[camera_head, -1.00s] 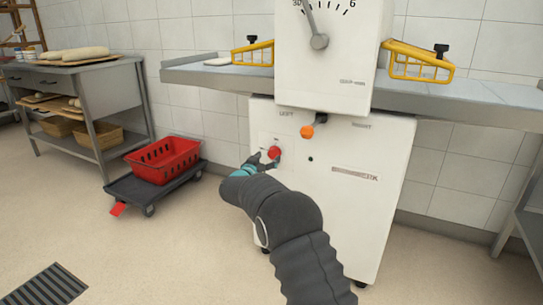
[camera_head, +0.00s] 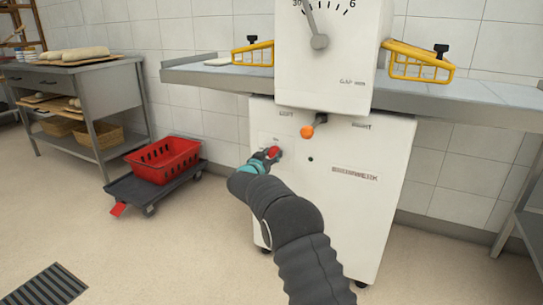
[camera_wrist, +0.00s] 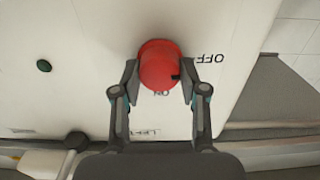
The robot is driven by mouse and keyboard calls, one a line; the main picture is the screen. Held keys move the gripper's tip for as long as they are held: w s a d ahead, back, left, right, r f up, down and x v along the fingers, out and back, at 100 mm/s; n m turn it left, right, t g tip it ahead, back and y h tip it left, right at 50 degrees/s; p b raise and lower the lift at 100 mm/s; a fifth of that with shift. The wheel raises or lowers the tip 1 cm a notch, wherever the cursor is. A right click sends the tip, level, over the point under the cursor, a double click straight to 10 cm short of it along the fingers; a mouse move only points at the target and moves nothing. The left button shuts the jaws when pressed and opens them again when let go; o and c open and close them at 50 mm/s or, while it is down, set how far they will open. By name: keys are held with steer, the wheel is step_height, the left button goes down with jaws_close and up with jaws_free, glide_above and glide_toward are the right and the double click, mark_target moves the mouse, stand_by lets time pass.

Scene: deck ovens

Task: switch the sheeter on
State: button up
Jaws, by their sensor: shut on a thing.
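The white sheeter (camera_head: 350,215) stands against the tiled wall, with a dial on its upper housing. A round red knob (camera_head: 274,152) is on its lower front panel, and it also shows in the wrist view (camera_wrist: 158,62). My gripper (camera_head: 266,157) is shut on the knob, one finger on each side in the wrist view (camera_wrist: 160,75). OFF is printed right of the knob there, and ON, partly hidden, just below it. A small dark mark on the knob's lower right edge lies between the two words.
An orange-tipped lever (camera_head: 307,131) sits right of the knob, under the housing. A green button (camera_wrist: 43,65) shows in the wrist view. Yellow guards (camera_head: 420,62) stand over the side tables. A red basket (camera_head: 163,159) rests on a low dolly at left. The floor between is clear.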

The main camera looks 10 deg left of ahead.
steer(key=shift+m, duration=0.4)
steer(key=m+b, duration=0.1)
steer(key=m, duration=0.2)
steer(key=shift+f+m, duration=0.1)
steer(key=shift+m, duration=0.2)
steer(key=m+b, duration=0.2)
steer(key=m, duration=0.2)
steer(key=shift+d+m, duration=0.1)
steer(key=shift+m, duration=0.2)
steer(key=m+b, duration=0.2)
steer(key=m, duration=0.2)
steer(key=shift+f+m+b, duration=0.1)
steer(key=shift+m+b, duration=0.2)
steer(key=m, duration=0.4)
steer(key=shift+s+d+b, duration=0.1)
steer(key=shift+b, duration=0.2)
steer(key=shift+m, duration=0.3)
steer(key=o, duration=1.1)
